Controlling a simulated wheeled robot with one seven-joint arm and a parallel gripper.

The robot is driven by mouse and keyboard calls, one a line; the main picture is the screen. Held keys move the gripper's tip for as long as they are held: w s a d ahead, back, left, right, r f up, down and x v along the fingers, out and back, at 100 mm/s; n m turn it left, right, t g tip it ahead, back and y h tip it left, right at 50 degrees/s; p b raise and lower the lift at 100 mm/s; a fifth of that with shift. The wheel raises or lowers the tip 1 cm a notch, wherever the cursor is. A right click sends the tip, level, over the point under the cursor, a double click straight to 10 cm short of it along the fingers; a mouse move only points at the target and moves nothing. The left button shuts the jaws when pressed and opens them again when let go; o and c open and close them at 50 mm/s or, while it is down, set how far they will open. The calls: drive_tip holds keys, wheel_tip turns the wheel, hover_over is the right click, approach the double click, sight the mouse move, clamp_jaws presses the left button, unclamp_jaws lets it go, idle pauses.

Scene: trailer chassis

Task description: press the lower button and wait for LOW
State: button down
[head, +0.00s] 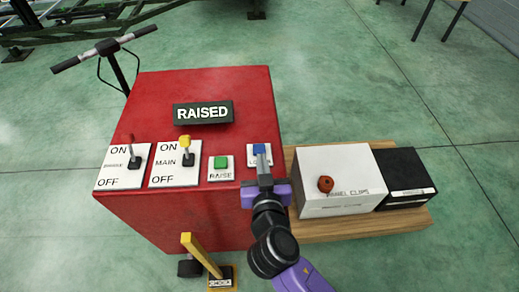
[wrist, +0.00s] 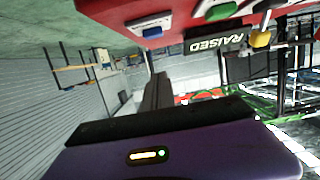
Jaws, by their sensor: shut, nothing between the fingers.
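The red control box (head: 205,90) carries a dark sign (head: 203,112) reading RAISED; the sign also shows upside down in the wrist view (wrist: 215,46). The blue button (head: 259,148) sits on a white plate at the box's right edge, its label mostly covered by my gripper. The green button (head: 221,162) beside it is labelled RAISE. My gripper (head: 263,160) is shut and empty, its tip overlapping the blue button's lower edge. In the wrist view the blue button (wrist: 152,32) shows above the fingers (wrist: 155,88). I cannot tell whether they touch.
Left of the buttons are a red-handled switch (head: 134,155) and a yellow-tipped MAIN switch (head: 186,148), both levers up. Right of the box, a wooden board (head: 370,228) bears a white box (head: 340,165) and a black box (head: 403,170). A yellow-handled chock (head: 202,255) stands in front.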

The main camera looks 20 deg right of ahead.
drive_tip(key=p, duration=0.2)
hover_over(260, 147)
drive_tip(key=s+a, duration=0.1)
drive_tip(key=s, duration=0.2)
drive_tip(key=shift+a+f, duration=0.1)
drive_tip(key=shift+f, duration=0.75)
wheel_tip(260, 147, down, 3)
drive_tip(key=shift+w+r, duration=0.15)
drive_tip(key=shift+f+b, duration=0.3)
drive_tip(key=shift+f, duration=0.55)
drive_tip(key=shift+f, duration=0.1)
